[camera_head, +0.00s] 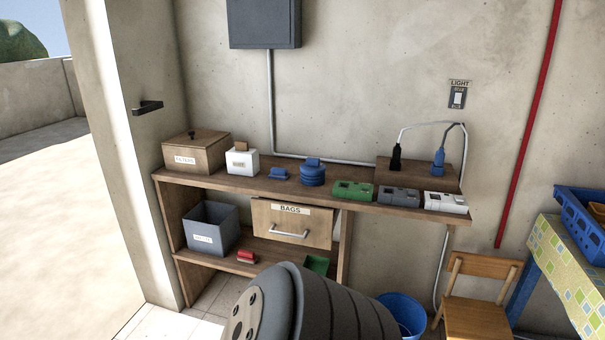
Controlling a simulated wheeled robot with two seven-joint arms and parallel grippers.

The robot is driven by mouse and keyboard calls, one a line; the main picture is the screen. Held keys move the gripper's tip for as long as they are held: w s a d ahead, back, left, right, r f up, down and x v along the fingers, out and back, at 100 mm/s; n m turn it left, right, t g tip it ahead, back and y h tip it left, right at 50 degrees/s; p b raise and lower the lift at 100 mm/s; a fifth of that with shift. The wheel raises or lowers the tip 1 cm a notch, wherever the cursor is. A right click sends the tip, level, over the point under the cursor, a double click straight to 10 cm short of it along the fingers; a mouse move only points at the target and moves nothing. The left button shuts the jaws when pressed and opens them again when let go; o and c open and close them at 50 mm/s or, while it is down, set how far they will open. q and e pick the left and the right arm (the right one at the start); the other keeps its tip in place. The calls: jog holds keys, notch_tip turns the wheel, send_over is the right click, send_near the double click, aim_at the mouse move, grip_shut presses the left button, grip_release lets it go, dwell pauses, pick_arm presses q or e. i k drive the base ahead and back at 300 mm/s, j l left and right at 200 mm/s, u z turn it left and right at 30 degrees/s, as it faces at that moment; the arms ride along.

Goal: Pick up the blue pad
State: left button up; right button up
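A small blue block-like piece (278,174), which looks like the blue pad, lies on the wooden shelf top, between a white box and a round blue tub. The round blue tub (312,177) has a small blue piece on its lid. I cannot tell for sure which blue piece is the pad. Neither of my grippers shows. A thick dark arm part of mine fills the bottom middle.
The wooden shelf unit (222,183) also bears a lidded wooden box (196,153), a white box (242,162), and green (352,191), grey (399,195) and white (446,202) devices. Below are a BAGS drawer (291,223), a grey bin (211,228) and a red piece (246,256). A chair (477,312) stands right.

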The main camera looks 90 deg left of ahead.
aim_at(279, 173)
jog(key=u, duration=2.95)
jog(key=z, duration=2.7)
jog(key=u, duration=2.65)
jog(key=i+l, duration=0.25)
jog(key=l+u, duration=0.05)
